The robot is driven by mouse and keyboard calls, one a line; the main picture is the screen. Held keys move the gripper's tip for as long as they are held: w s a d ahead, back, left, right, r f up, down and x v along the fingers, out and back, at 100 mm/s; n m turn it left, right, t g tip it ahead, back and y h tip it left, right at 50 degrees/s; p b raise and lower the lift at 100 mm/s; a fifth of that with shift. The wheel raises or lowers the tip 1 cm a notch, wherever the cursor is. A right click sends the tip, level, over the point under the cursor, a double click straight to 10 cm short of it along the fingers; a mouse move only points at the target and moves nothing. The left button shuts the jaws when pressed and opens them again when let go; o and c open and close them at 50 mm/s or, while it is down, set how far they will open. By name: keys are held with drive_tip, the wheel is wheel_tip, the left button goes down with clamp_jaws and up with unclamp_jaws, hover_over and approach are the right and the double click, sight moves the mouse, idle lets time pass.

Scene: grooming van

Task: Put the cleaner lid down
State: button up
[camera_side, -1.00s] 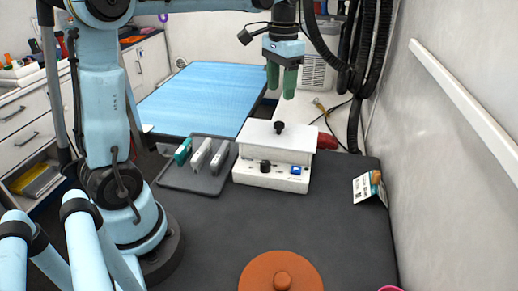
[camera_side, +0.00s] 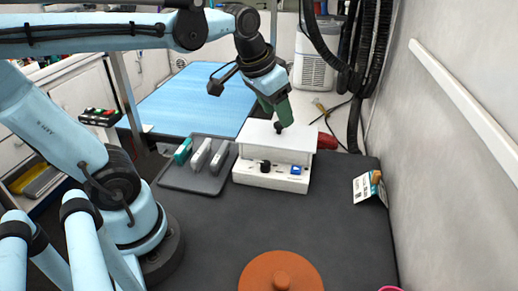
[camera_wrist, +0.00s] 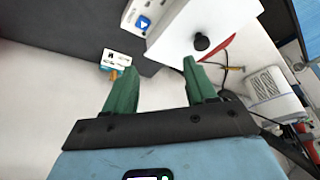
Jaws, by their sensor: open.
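The white cleaner (camera_side: 270,180) is a box with a black knob and a blue switch on its front, standing at the back of the dark mat. Its flat white lid (camera_side: 255,137) lies on top. The lid also shows in the wrist view (camera_wrist: 225,15), with its black knob (camera_wrist: 201,41) in plain sight. My gripper (camera_side: 283,125) is tilted, with green fingers close to the lid's knob in the side view. In the wrist view my gripper (camera_wrist: 159,66) is open and empty, and the knob is outside the fingers, beyond the right fingertip.
A grey tray (camera_side: 173,181) with several brush-like tools lies left of the cleaner. An orange-brown round lid (camera_side: 258,272) is at the front. A small card (camera_side: 363,188) stands at the right near the wall. The middle of the dark mat (camera_side: 235,225) is clear.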

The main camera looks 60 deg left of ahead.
drive_tip(key=s+d+f+t, duration=0.2)
drive_tip(key=s+d+f, duration=0.1)
drive_tip(key=s+f, duration=0.1)
drive_tip(key=shift+f, duration=0.65)
idle(0.8)
